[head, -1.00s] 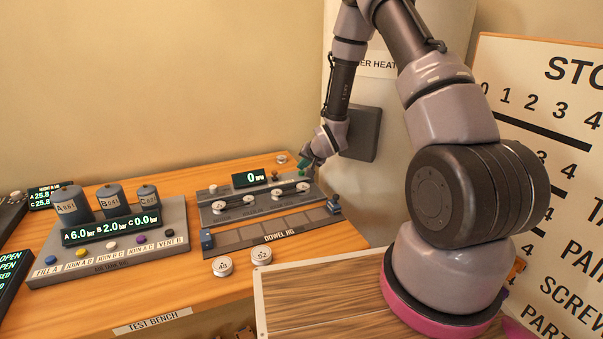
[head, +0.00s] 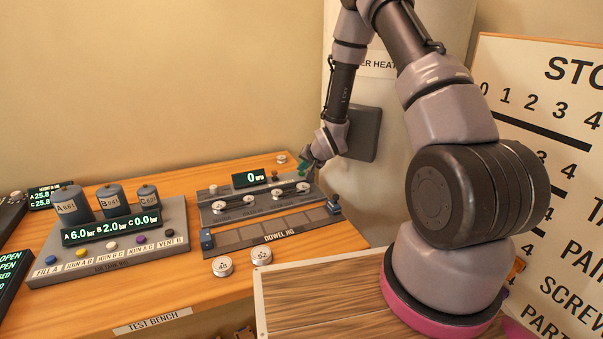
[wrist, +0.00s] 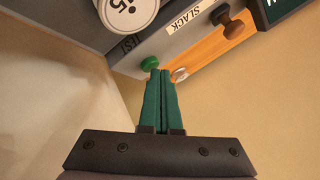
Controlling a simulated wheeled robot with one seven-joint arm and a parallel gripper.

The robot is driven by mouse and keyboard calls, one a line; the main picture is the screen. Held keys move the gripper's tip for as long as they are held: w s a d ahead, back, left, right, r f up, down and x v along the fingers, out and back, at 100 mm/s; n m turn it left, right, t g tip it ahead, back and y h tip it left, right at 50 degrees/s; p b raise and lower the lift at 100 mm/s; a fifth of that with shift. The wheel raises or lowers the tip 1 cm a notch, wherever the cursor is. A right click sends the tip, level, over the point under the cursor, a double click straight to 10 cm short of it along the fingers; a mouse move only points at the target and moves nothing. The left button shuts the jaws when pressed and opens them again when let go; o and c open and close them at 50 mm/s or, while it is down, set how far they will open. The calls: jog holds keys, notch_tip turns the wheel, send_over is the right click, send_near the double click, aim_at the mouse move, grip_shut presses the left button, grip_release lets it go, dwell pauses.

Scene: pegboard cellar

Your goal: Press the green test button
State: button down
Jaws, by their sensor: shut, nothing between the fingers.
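The green test button (wrist: 149,63) shows in the wrist view as a small round green cap on the grey panel edge, beside a partly hidden label that seems to read TEST. My gripper (wrist: 160,73) has its two teal fingers together and empty. Its fingertips are right at the button in the picture, and the left finger overlaps its lower edge. I cannot tell whether they touch it. In the head view my gripper (head: 304,168) points down at the right end of the grey rig (head: 262,206); I cannot make out the button there.
A display (head: 251,179) reads 0. The dowel jig (head: 272,230) lies in front. The water heater (head: 395,110) stands behind my wrist.

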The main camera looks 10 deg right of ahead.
aim_at(302, 176)
dwell(0.5)
jog(key=shift+r, duration=0.75)
jog(key=shift+r, duration=0.1)
jog(key=shift+r, duration=2.4)
